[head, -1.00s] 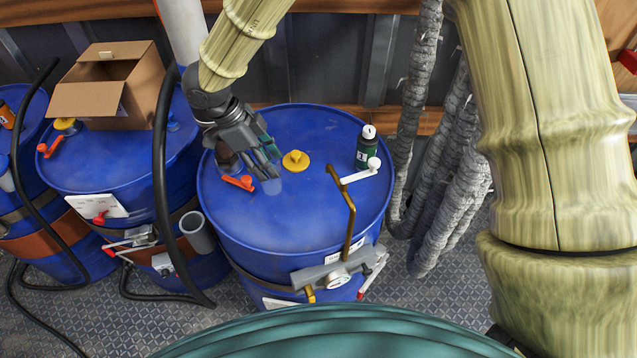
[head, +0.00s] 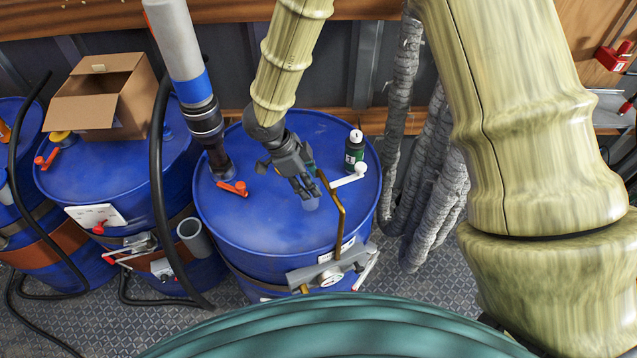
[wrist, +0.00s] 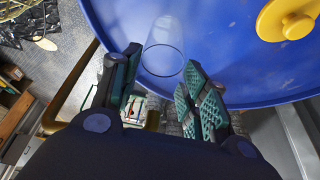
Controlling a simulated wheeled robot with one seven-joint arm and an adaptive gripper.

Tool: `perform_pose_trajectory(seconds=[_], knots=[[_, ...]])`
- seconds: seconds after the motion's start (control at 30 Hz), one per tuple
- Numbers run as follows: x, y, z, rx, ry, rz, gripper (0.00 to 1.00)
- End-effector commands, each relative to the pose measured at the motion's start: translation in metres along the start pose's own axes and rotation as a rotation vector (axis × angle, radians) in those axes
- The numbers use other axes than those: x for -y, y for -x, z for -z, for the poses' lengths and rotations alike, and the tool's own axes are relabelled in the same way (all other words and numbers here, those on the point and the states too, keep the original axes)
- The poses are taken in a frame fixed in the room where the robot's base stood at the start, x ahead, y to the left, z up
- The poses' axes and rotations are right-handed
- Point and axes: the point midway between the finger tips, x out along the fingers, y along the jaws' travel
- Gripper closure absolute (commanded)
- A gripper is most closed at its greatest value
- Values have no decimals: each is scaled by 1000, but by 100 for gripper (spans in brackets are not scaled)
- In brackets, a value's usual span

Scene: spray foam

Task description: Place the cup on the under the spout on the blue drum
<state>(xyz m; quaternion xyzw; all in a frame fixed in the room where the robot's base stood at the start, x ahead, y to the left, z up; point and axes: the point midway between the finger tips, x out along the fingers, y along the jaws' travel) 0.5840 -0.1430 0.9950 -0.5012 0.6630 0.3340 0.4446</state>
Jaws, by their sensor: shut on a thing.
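The clear cup (wrist: 163,47) shows between and beyond my fingertips in the wrist view, see-through against the blue drum top. In the head view it is a faint pale-blue shape (head: 311,203) at the fingertips. My gripper (head: 307,192) is shut on the cup, over the right-middle part of the blue drum (head: 250,215). The brass pipe of the spout (head: 337,215) is just right of my gripper, with a white lever at its top. I cannot tell whether the cup's base touches the drum.
A grey hose fitting (head: 205,125) and an orange lever (head: 233,188) are at the drum's left. The drum's front-left top is clear.

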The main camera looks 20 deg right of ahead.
Motion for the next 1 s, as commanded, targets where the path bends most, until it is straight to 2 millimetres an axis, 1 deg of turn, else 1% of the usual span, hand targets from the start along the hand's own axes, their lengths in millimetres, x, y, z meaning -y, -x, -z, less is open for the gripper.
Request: perform_pose_trajectory(seconds=[0.1,0.2,0.3,0.77,0.8,0.9,1.0], knots=[[0,-11,11,-2,1,-1,76],[0,-22,14,-2,1,0,76],[0,-27,16,1,0,0,76],[0,-33,13,2,-2,0,76],[0,-32,13,2,-2,0,52],[0,-32,14,2,-2,0,34],[0,-32,14,2,-1,0,34]])
